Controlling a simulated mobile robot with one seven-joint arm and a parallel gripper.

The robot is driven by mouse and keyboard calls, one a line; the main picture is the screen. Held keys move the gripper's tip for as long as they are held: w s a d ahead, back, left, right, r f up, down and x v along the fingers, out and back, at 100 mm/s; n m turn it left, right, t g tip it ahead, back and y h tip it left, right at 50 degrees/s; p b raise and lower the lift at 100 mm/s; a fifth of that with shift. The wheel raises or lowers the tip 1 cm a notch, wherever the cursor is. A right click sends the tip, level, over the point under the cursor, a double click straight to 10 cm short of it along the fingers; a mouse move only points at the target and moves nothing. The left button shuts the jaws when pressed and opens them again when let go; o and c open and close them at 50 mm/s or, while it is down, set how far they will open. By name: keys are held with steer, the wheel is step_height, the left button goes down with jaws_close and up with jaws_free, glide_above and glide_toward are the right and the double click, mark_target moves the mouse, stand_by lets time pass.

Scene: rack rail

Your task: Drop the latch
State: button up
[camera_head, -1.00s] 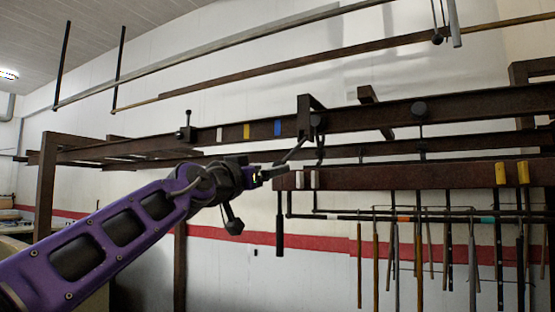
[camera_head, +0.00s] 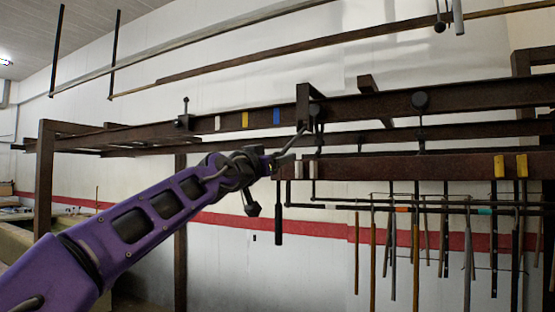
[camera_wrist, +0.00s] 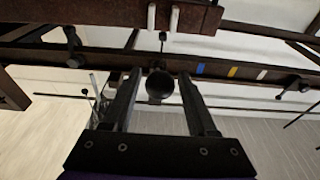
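My gripper (camera_head: 277,161) is at the end of my purple arm, beside the end of the lower dark rail that has two white marks. In the wrist view its two fingers (camera_wrist: 160,104) are apart. A dark round knob (camera_wrist: 160,86) shows between the finger tips; I cannot tell whether they touch it. In the head view a thin slanted dark bar (camera_head: 293,142) runs from the gripper tip up toward a bracket (camera_head: 309,103) on the upper rail. This bar may be the latch, but its lower end is hidden at the gripper.
The upper rail (camera_head: 364,108) carries white, yellow and blue marks and a round knob. The lower rail (camera_head: 400,167) has white and yellow marks, with several rods (camera_head: 415,255) hanging below. A dark handle (camera_head: 279,225) hangs near the gripper. Open space lies below left.

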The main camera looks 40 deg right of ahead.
steer(key=c, duration=0.7)
steer(key=shift+o, duration=0.2)
steer(key=w+d+f+b, duration=0.2)
steer(key=w+d+f, duration=0.3)
steer(key=d+f, duration=0.4)
steer(key=shift+d+f, duration=0.35)
steer(key=shift+d, duration=1.5)
steer(key=shift+w, duration=0.1)
steer(key=o, duration=1.1)
